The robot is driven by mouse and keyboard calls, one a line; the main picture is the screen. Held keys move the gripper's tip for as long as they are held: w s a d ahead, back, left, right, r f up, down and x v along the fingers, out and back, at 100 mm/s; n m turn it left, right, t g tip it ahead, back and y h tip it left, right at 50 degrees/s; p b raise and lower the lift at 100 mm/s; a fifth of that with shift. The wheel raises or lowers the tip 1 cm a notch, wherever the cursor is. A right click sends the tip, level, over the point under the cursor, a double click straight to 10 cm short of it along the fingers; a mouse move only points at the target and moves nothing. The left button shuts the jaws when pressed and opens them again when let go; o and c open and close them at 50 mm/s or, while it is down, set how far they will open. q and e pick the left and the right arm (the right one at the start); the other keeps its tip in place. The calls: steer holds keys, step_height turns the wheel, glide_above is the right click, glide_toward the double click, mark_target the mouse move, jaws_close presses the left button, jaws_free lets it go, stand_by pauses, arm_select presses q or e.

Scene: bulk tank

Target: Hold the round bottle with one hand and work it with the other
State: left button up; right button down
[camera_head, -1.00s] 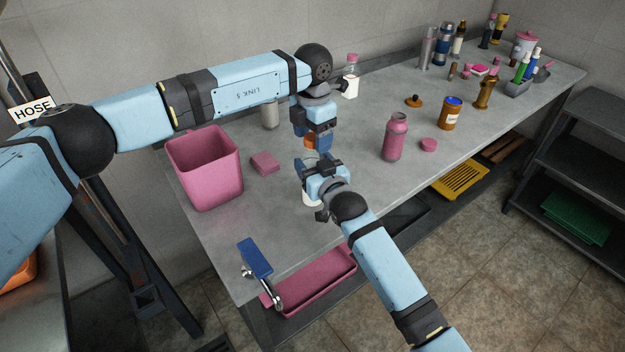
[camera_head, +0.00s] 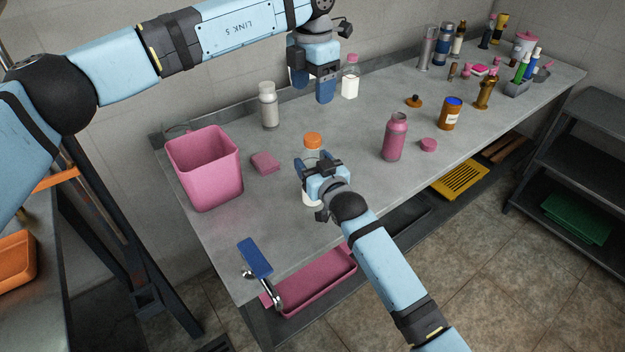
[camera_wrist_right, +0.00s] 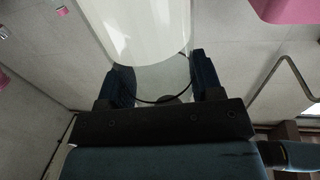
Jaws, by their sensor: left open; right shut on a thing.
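A round bottle with a clear upper wall, white lower part and orange cap (camera_head: 313,140) stands upright on the table, near its front left. My right gripper (camera_head: 319,168) is shut on the bottle, around its body and below the cap. In the right wrist view, the bottle (camera_wrist_right: 150,35) sits between the two dark fingers. The gripper hides part of its body in the head view. My left gripper (camera_head: 312,87) is open and empty, pointing down, well above and behind the bottle and apart from it. The cap is on the bottle.
A pink bin (camera_head: 205,170) and a pink sponge (camera_head: 265,162) are left of the bottle. A grey-white bottle (camera_head: 268,105) and a pink-capped white bottle (camera_head: 350,82) stand behind. A pink bottle (camera_head: 395,138) stands to the right. A blue-handled clamp (camera_head: 256,260) sits at the front edge.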

steer(key=shift+c, duration=0.9)
jaws_free()
steer(key=v, duration=1.4)
steer(key=shift+p, duration=0.35)
steer(key=shift+a, duration=0.15)
